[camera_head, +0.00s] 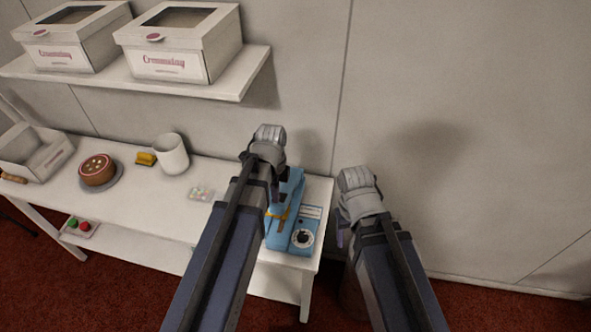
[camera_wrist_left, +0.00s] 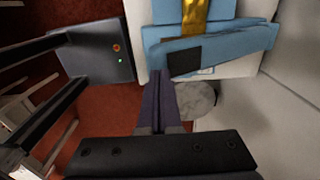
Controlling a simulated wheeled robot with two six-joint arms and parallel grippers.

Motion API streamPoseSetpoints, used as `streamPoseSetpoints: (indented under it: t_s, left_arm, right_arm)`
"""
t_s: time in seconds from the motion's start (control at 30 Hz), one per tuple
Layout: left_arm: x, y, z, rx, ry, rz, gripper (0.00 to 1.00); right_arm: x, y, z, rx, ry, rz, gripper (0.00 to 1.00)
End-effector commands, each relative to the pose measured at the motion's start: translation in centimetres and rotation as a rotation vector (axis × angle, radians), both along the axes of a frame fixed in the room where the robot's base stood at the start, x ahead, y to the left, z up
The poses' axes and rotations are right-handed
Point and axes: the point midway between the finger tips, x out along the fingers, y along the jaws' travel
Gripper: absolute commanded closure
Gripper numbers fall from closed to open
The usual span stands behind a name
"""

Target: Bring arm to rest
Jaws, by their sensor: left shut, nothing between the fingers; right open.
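My left gripper (camera_head: 281,190) hangs below its wrist in the head view, in front of a blue machine (camera_head: 303,222) with a dial at the table's right end. The left wrist view shows its fingers (camera_wrist_left: 160,112) shut together with nothing between them. In that view the blue machine (camera_wrist_left: 215,50) lies beyond the fingertips, with a gold strip on it. I cannot tell how far apart they are. My right gripper (camera_head: 343,235) is open, to the right of the table's end, and mostly hidden behind its own arm.
A wall shelf (camera_head: 240,84) bears two boxes. Bare wall lies right of my arms.

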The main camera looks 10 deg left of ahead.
Motion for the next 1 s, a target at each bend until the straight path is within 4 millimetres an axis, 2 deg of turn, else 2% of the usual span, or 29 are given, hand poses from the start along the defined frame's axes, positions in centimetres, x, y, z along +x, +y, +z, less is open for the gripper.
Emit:
streamPoseSetpoints:
  t_s: [0.03,0.2,0.77,0.87,1.0]
  left_arm:
    - [0.0,0.0,1.0,0.000,0.000,0.000,1.00]
    - [0.0,0.0,2.2,0.000,0.000,0.000,1.00]
    - [-0.2,-0.2,1.9,0.001,0.001,0.015,1.00]
    - [-0.9,-1.2,1.1,0.007,0.004,0.097,1.00]
    - [-3.0,-3.7,-0.7,0.029,0.008,0.333,1.00]
  right_arm:
    - [0.0,0.0,1.0,0.000,0.000,-0.001,0.40]
    - [0.0,0.0,2.2,0.001,0.000,-0.005,0.40]
    - [0.0,0.0,1.9,0.001,0.000,-0.005,0.40]
    - [0.0,0.0,1.1,0.001,0.000,-0.004,0.40]
    - [0.0,0.0,-0.7,0.001,0.000,-0.003,0.40]
